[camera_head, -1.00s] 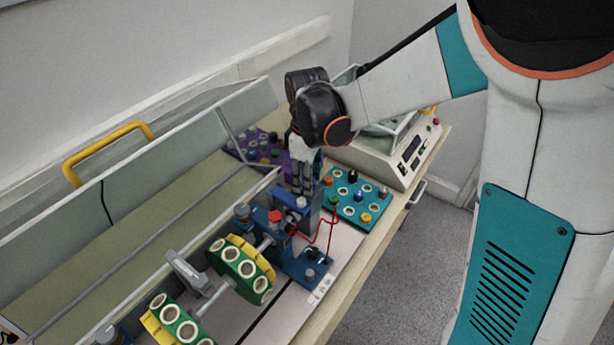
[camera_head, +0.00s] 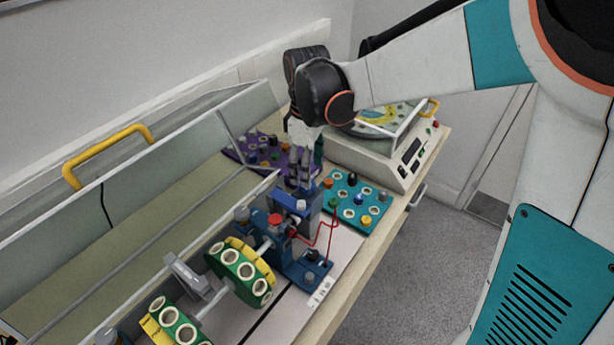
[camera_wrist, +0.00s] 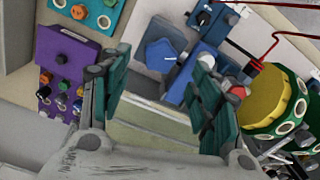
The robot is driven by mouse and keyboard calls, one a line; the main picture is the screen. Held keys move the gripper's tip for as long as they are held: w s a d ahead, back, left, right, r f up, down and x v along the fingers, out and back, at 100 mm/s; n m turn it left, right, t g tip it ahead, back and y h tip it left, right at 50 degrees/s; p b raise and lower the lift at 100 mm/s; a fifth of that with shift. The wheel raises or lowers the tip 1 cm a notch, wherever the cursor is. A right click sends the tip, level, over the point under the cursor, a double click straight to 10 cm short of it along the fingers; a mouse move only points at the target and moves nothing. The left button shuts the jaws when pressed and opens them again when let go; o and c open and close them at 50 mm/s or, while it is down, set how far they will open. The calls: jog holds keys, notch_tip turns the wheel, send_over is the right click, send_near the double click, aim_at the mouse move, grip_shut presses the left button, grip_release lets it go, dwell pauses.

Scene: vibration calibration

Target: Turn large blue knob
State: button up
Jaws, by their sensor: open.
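The large blue knob (camera_wrist: 164,54) shows in the wrist view as a broad, lobed blue piece with a small pale mark. It lies in the gap between the fingertips of my gripper (camera_wrist: 164,66), which is open with a teal-padded finger on either side. I cannot tell whether a finger touches the knob. In the head view my gripper (camera_head: 301,176) points down above the blue device (camera_head: 313,208) at the end of the shaft rig. The knob is not clearly visible there; the fingers cover that area.
A purple panel (camera_head: 236,155) and a teal panel (camera_head: 377,208) with small knobs lie close by. Green-yellow discs (camera_head: 240,270) and a red wire (camera_head: 329,234) are near the device. A white machine (camera_head: 377,157) stands behind; a clear cover with yellow handle (camera_head: 105,150) is left.

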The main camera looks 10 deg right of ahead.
notch_tip(320, 180, up, 7)
jog(key=shift+r, duration=0.15)
dwell(0.8)
